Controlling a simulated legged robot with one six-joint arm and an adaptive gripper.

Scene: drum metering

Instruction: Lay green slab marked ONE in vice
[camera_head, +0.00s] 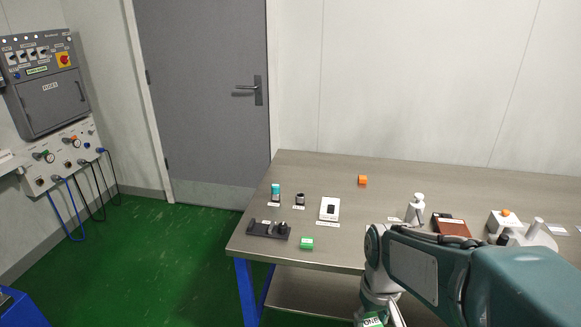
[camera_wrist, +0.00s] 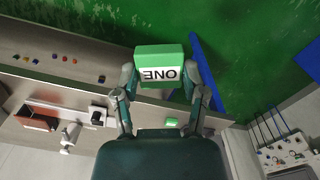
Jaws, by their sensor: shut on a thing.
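The green slab marked ONE (camera_wrist: 159,58) is between the fingertips of my gripper (camera_wrist: 159,74), which is shut on it; its white label reads upside down in the wrist view. In the head view only a small part of the slab (camera_head: 372,321) shows at the bottom edge, below and in front of the table's front edge. A dark low block with metal parts, which looks like the vice (camera_head: 268,230), stands at the table's front left corner, apart from the gripper. I cannot tell how wide its jaws are.
A second green block (camera_head: 306,243) lies right of the vice. A white bottle (camera_head: 416,208) and brown box (camera_head: 451,225) stand further right.

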